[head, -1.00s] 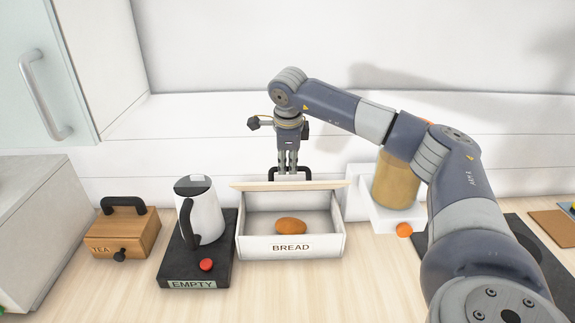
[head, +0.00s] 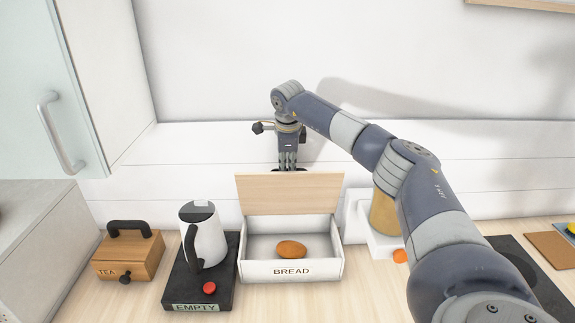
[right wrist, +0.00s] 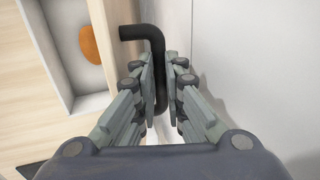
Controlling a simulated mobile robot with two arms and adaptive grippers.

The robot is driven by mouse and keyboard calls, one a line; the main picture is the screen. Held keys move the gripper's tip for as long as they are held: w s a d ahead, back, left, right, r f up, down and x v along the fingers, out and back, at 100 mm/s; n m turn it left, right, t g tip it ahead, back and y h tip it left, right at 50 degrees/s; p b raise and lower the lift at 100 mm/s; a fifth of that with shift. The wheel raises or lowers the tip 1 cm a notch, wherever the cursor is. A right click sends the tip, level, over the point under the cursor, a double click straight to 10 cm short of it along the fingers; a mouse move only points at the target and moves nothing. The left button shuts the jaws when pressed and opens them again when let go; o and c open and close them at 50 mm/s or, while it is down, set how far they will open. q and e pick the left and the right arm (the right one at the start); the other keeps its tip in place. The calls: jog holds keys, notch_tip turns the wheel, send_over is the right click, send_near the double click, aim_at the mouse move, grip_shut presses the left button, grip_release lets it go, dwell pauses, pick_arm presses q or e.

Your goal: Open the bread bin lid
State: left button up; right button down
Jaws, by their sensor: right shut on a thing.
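The white bread bin (head: 291,270), marked BREAD, stands on the counter with a brown loaf (head: 291,249) inside. Its wooden lid (head: 290,193) is raised at the back and leans close to upright, so the bin's inside shows. My right gripper (head: 288,166) is behind the top of the lid. In the right wrist view the gripper (right wrist: 163,85) is shut on the black lid handle (right wrist: 143,33), which passes between its fingers. In the head view most of the handle is hidden behind the lid and fingers. My left gripper is not in view.
A kettle (head: 203,237) on a black base (head: 232,262) marked EMPTY stands left of the bin, close beside it. A wooden TEA box (head: 127,255) is farther left. A jar (head: 383,212) stands on a white stand at right. The white wall is close behind the gripper.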

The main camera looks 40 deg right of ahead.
jog(key=shift+s+f, duration=0.1)
jog(key=shift+f, duration=0.15)
jog(key=c, duration=1.8)
grip_release()
jog(key=shift+o, duration=1)
jog(key=shift+w+d+f, duration=0.1)
jog(key=shift+w+d, duration=0.05)
jog(key=shift+w, duration=0.2)
jog(key=shift+s+r, duration=0.1)
jog(key=shift+r, duration=0.1)
jog(key=v, duration=1.1)
jog(key=shift+r, duration=0.25)
